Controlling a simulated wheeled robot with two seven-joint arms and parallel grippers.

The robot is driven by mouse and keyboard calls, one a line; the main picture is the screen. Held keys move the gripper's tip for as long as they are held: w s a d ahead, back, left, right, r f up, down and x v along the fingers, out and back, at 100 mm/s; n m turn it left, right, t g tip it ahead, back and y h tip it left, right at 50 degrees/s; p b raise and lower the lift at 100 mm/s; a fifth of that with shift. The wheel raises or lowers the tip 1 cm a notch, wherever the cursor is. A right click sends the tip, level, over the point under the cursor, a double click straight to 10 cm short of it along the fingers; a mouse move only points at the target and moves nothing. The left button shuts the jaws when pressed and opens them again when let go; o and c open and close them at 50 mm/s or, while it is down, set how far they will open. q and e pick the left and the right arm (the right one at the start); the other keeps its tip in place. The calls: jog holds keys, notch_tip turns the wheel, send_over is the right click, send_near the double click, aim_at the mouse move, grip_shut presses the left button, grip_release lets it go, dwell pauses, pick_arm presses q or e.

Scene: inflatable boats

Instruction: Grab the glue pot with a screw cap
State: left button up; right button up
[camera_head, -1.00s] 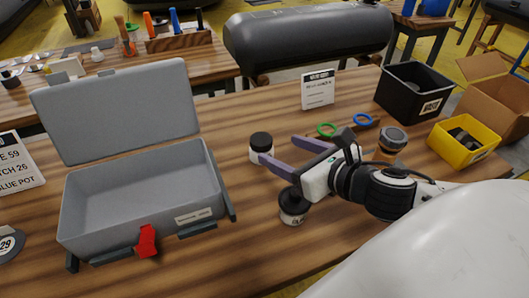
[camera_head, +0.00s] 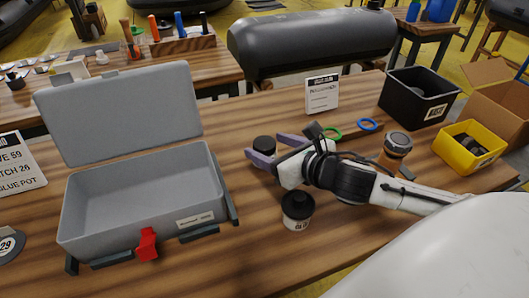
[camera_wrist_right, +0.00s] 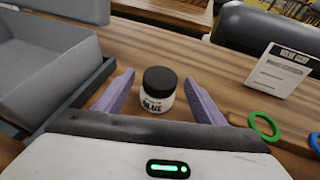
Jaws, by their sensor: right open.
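A glue pot with a smooth black screw cap (camera_head: 264,145) stands upright on the wooden table, its white body mostly hidden by my gripper in the head view. The right wrist view shows this pot (camera_wrist_right: 157,92) with a "GLUE" label. My right gripper (camera_head: 266,152) is open, its purple fingers on either side of the pot; I cannot tell whether they touch it. A second pot (camera_head: 298,211), white with a black cap narrowing to a top, stands nearer, in front of my right wrist. My left gripper is not in view.
An open grey case (camera_head: 142,197) with a red latch stands to the left. A white sign (camera_head: 322,93), green ring (camera_head: 331,134), blue ring (camera_head: 367,124), amber jar (camera_head: 396,147), black bin (camera_head: 417,93) and yellow bin (camera_head: 469,147) lie behind or right of my arm.

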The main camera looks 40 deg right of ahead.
jog(key=shift+r, duration=0.1)
jog(key=c, duration=1.2)
